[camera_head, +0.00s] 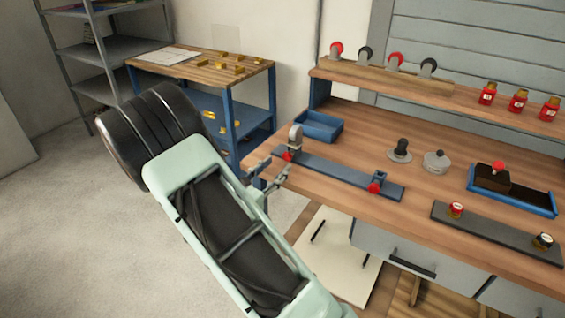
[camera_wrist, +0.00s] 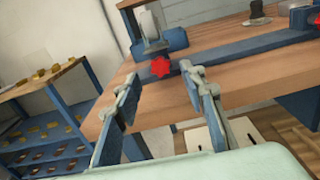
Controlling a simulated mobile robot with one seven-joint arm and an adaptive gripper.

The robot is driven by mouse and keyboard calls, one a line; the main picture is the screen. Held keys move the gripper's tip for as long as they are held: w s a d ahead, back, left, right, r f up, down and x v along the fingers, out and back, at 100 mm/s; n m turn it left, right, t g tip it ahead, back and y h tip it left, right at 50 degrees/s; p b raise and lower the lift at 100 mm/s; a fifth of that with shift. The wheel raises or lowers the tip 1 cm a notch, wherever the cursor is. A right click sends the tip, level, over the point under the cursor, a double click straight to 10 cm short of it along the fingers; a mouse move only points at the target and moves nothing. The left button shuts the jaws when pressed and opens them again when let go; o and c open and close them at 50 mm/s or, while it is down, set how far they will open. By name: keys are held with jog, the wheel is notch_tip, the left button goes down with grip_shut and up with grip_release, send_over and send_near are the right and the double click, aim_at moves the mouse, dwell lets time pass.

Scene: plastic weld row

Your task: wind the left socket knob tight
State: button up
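The left socket knob is a small red lobed knob (camera_head: 287,156) at the left end of a dark blue rail (camera_head: 335,173) on the wooden bench. A second red knob (camera_head: 375,188) is at the rail's right socket.
A blue tray (camera_head: 320,125) lies behind the rail's left end. A dark post (camera_head: 401,149) and a grey lidded piece (camera_head: 436,161) stand behind the rail. A shelf unit with brass pieces (camera_head: 205,68) is at the left. The bench's front edge is close to my gripper.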

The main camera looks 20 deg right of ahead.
aim_at(286, 157)
jog(key=shift+x, duration=2.2)
jog(key=shift+c, duration=0.2)
grip_shut()
